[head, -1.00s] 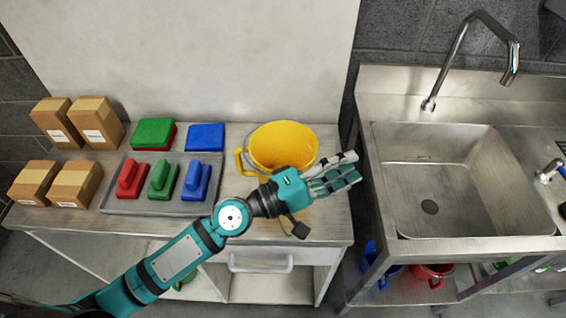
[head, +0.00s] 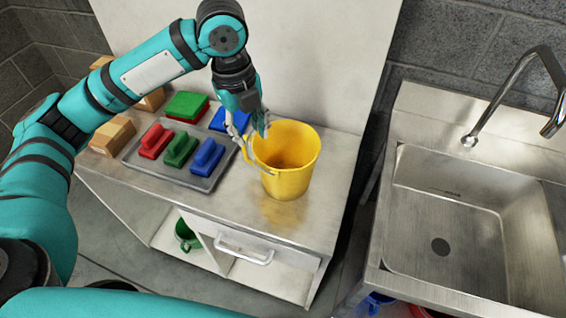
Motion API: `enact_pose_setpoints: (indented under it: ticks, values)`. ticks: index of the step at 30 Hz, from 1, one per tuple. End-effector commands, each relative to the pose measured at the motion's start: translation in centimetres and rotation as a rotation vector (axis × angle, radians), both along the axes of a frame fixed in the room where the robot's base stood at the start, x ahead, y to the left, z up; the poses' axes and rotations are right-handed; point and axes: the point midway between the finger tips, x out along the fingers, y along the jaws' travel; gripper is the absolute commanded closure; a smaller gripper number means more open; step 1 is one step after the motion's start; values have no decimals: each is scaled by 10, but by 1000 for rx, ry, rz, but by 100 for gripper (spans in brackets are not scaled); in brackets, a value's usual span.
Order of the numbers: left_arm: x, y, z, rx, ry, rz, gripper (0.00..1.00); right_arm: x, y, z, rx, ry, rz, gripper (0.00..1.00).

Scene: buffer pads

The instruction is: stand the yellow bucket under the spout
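The yellow bucket (head: 290,165) stands upright on the metal-topped counter (head: 280,222), near its right end. The spout (head: 552,122) is the end of a curved tap over the sink (head: 450,215) at the right. My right gripper is out of view.
A grey tray (head: 205,182) with red, green and blue brushes lies left of the bucket. Green and blue pads (head: 187,105) and cardboard boxes (head: 112,134) are behind and beside it. A gap separates counter and sink. The sink basin looks empty.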

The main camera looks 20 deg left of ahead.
Motion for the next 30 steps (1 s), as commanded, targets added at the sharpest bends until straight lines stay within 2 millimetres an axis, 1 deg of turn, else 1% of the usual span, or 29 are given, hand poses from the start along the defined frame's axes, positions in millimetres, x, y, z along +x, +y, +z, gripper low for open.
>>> enact_pose_setpoints:
  ticks: [1, 6, 9, 12, 15, 20, 25, 27, 30]
  values:
    - [0, -1, -12, 0, 7, 1, 68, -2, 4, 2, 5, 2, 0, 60]
    - [3, -4, -49, -2, 6, 2, 68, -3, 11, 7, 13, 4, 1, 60]
    - [4, -5, -70, -3, 6, 1, 68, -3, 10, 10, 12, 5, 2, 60]
    - [6, -7, -86, -3, 4, 2, 68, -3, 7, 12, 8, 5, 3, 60]
    - [7, -8, -95, -4, 2, 1, 68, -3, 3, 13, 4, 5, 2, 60]
    - [8, -9, -104, -3, 2, 1, 68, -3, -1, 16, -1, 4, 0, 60]
    - [9, -15, -128, -4, 5, 1, 68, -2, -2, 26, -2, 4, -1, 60]
    - [10, -16, -139, -4, 4, 3, 68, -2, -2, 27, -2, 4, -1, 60]
    - [11, -16, -148, -4, 2, 1, 68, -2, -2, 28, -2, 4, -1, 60]
